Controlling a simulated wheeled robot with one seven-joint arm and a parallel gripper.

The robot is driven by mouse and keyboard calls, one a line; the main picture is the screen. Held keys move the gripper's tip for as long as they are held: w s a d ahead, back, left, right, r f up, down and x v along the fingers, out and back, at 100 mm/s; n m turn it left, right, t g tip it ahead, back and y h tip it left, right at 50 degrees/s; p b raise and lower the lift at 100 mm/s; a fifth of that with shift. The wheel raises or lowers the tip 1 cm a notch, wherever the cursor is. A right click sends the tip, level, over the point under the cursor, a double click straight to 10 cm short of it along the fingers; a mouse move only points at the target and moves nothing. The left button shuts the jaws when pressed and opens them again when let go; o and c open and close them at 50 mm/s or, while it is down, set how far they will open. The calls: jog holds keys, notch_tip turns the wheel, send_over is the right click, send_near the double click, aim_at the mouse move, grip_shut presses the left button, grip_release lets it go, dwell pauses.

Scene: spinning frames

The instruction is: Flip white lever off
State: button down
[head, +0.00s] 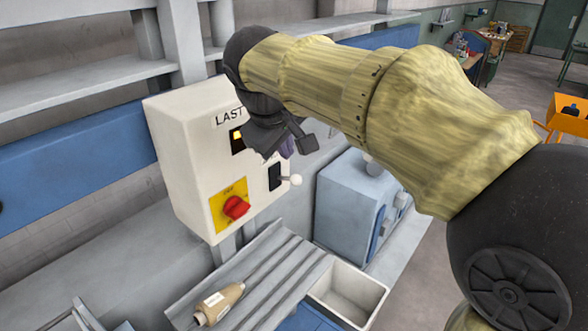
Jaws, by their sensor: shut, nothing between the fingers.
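The white lever (295,180) is a white ball knob on a short stem. It sticks out from a black slot plate (275,177) on the right part of the cream control box's front. I cannot tell its exact switch position. My gripper (285,142) is dark, shut and empty. It appears just above the lever in the picture, in front of the upper part of the box. It looks apart from the lever, but depth is hard to judge. My gripper hides part of the label and the upper right of the box face.
The cream control box (165,150) also carries a red rotary knob (236,207) on a yellow plate and a lit yellow indicator (238,139). Below are a tan bobbin (219,303) on grey rails and an open white bin (347,292). A blue-grey housing (345,205) stands right of the box.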

aim_at(295, 178)
jog(key=p+x, duration=0.3)
jog(key=x, duration=0.7)
jog(key=shift+w+f, duration=0.2)
